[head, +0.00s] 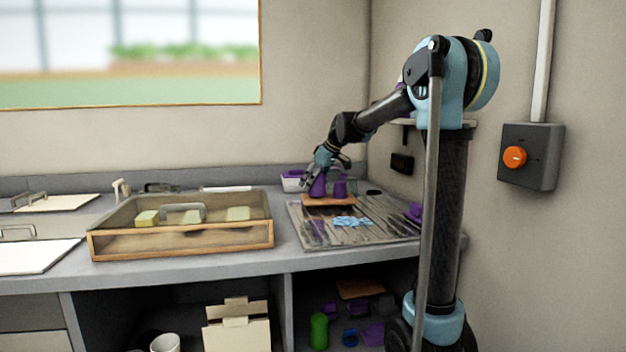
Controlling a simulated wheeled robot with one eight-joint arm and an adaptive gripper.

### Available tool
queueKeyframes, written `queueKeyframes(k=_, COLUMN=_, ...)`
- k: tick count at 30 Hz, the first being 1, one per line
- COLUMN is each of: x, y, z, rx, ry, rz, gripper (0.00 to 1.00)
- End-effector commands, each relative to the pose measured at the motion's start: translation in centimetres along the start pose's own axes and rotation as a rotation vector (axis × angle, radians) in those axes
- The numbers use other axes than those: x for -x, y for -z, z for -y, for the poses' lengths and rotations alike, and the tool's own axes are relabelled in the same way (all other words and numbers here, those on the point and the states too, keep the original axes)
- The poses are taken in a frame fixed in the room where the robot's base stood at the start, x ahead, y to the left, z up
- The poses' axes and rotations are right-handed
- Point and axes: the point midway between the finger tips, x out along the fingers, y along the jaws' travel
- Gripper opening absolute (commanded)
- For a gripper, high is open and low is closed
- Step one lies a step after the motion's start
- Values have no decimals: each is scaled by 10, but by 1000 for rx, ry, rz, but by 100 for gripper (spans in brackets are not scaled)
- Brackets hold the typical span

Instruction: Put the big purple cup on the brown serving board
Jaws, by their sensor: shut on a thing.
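In the head view, my gripper (333,160) is at the back right of the counter, pointing down, shut on a purple cup (318,187). The cup is above or on the brown serving board (328,201); I cannot tell whether it touches the board. A second purple cup (340,188) is just to the right, also at the board. The two are too small to compare well in size. The board lies at the back of a dark ribbed mat (375,232).
A blue cloth (352,222) lies on the mat in front of the board. A white and purple container (292,181) stands behind left. A wood-framed clear case (180,240) fills the counter to the left. A purple item (414,213) is at the mat's right edge.

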Motion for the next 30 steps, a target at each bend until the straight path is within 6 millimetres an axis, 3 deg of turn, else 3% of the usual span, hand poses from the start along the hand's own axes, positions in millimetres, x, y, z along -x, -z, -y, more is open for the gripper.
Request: queueKeyframes(k=30, x=-10, y=-6, z=1, rx=1, ry=0, rz=0, gripper=18)
